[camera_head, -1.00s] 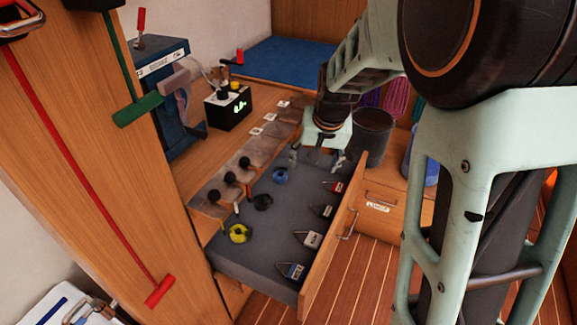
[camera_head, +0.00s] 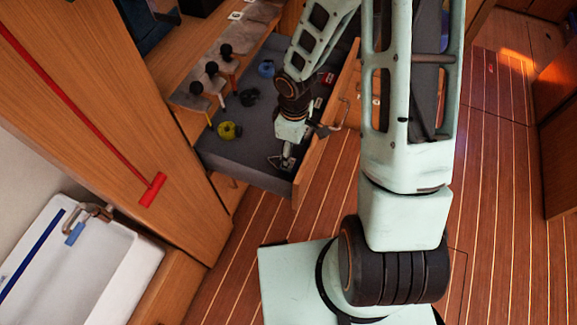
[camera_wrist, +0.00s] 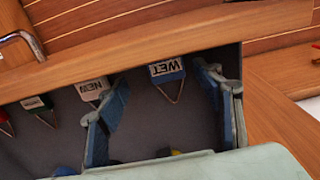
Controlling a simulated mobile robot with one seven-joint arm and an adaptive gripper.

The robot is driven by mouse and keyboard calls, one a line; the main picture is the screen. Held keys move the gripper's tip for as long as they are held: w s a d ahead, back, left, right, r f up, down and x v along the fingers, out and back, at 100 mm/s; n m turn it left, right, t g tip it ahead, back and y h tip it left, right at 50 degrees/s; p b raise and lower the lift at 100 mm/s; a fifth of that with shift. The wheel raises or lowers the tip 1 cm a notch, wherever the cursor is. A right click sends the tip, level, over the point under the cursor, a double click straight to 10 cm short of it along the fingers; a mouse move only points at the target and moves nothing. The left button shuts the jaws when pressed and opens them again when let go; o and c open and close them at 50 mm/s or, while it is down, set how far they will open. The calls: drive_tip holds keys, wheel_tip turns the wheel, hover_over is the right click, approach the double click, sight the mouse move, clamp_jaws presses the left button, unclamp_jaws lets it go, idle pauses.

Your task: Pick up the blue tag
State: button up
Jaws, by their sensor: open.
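The blue tag (camera_wrist: 167,71), a blue-and-white piece marked "WET" with a wire loop, lies in the open drawer against its front wall, seen in the wrist view. My gripper (camera_wrist: 163,85) is open, with a finger to each side of the tag and nothing held. The tag lies near the level of the fingertips in the picture, and I cannot tell the height gap. In the head view my gripper (camera_head: 285,160) is low over the drawer's near end and largely hides the tag.
The drawer front (camera_head: 313,160) and side edge lie close to my gripper. A white-and-black tag (camera_wrist: 93,88) and a green-marked tag (camera_wrist: 36,102) lie along the same wall. A yellow coil (camera_head: 229,130), black coil (camera_head: 249,97) and blue coil (camera_head: 266,68) lie deeper in the drawer.

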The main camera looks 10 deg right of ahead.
sight(296, 162)
drive_tip(key=f+b, duration=0.1)
drive_tip(key=f, duration=0.1)
drive_tip(key=a+f+b, duration=0.1)
drive_tip(key=f, duration=0.1)
drive_tip(key=shift+s+a+f, duration=0.1)
drive_tip(key=shift+a+f, duration=0.1)
drive_tip(key=shift+f, duration=0.5)
drive_tip(key=c, duration=1.2)
